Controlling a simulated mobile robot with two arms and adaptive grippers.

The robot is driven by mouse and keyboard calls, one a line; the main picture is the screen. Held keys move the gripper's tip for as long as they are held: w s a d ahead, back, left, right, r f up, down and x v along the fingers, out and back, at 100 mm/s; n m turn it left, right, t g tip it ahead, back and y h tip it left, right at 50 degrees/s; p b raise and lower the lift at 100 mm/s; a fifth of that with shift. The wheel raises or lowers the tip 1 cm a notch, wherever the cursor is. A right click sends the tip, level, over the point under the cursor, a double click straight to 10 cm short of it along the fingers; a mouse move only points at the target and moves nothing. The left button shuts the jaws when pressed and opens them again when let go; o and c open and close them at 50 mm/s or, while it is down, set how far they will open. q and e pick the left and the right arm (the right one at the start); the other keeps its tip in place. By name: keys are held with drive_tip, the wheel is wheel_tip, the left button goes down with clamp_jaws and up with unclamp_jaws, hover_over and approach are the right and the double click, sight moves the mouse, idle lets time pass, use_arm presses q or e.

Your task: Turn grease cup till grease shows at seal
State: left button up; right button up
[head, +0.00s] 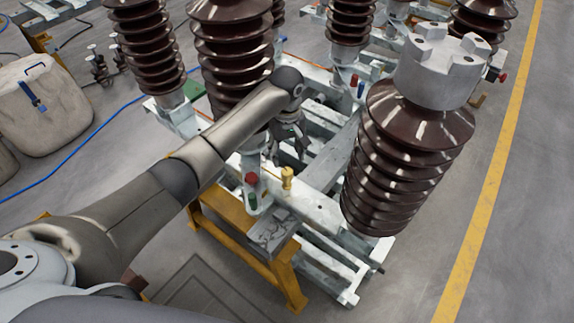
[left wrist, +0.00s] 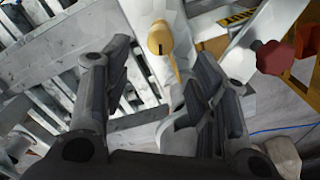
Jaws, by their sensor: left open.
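The grease cup (head: 287,178) is a small brass-yellow fitting on the pale metal frame, with a thin brass stem running left from it. In the left wrist view the rounded yellow cup (left wrist: 160,38) shows beyond the fingertips, roughly between them in the picture. My left gripper (head: 290,150) hangs fingers-down above and behind the cup in the head view. Its two fingers stand wide apart in the left wrist view (left wrist: 163,62), with nothing between them. No contact with the cup shows. I cannot make out the seal or any grease. My right gripper is not in view.
A red knob (head: 251,178) and a green part (head: 252,201) sit left of the cup. A large brown ribbed insulator (head: 405,150) stands close on the right. A yellow stand (head: 255,250) supports the frame. Open floor lies right.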

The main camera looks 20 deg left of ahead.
sight(287, 171)
use_arm(q)
drive_tip(key=f, duration=0.5)
drive_tip(key=shift+s+f, duration=0.1)
drive_tip(key=shift+s, duration=0.1)
drive_tip(key=shift+w+f+p, duration=0.2)
drive_tip(key=shift+f+p, duration=0.1)
drive_tip(key=shift+f, duration=0.95)
drive_tip(key=shift+s+f, duration=0.1)
drive_tip(key=shift+f, duration=0.5)
drive_tip(key=shift+c, duration=1.5)
drive_tip(key=c, duration=0.5)
drive_tip(key=shift+c, duration=1)
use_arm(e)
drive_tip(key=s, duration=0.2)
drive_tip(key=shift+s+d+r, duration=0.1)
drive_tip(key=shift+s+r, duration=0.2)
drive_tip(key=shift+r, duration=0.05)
